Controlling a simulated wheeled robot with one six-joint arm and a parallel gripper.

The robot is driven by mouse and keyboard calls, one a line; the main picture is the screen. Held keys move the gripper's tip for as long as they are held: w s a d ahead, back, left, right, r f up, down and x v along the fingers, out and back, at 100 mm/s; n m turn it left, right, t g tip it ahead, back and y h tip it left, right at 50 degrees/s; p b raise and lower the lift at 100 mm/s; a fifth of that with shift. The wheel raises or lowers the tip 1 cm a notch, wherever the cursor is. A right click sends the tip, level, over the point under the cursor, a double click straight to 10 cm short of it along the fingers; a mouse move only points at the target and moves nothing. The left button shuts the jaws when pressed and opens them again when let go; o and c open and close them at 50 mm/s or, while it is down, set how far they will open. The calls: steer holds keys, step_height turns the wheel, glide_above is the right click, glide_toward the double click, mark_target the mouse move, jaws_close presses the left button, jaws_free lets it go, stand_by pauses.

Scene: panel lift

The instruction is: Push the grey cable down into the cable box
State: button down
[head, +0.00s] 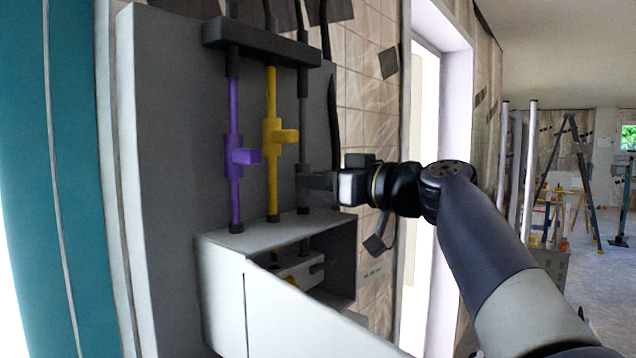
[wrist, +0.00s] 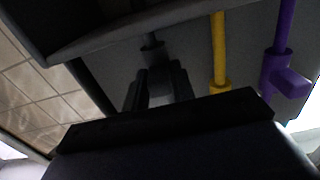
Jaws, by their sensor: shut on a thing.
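The grey cable (head: 303,100) hangs upright from the dark bar on the panel, to the right of the yellow one. My gripper (head: 312,182) is shut on the grey cable just above the top of the cable box (head: 220,275). The cable's lower end shows near the box's top, but I cannot tell how deep it sits. In the wrist view my gripper (wrist: 160,88) is dark, with its fingers around the cable, and much of the cable is hidden.
The purple cable (head: 234,110) and yellow cable (head: 271,95) hang to the left, each reaching the box top. A dark bar (head: 262,42) spans above them. The box's front is open, with a pale part (head: 298,270) inside. A doorway (head: 428,120) is at the right.

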steer(key=shift+f+b, duration=0.35)
steer(key=shift+f, duration=0.45)
steer(key=c, duration=1.3)
jaws_free()
steer(key=shift+r, duration=0.1)
steer(key=b+v, duration=0.3)
steer(key=v, duration=0.8)
steer(key=shift+b, duration=0.35)
steer(key=shift+a, duration=0.1)
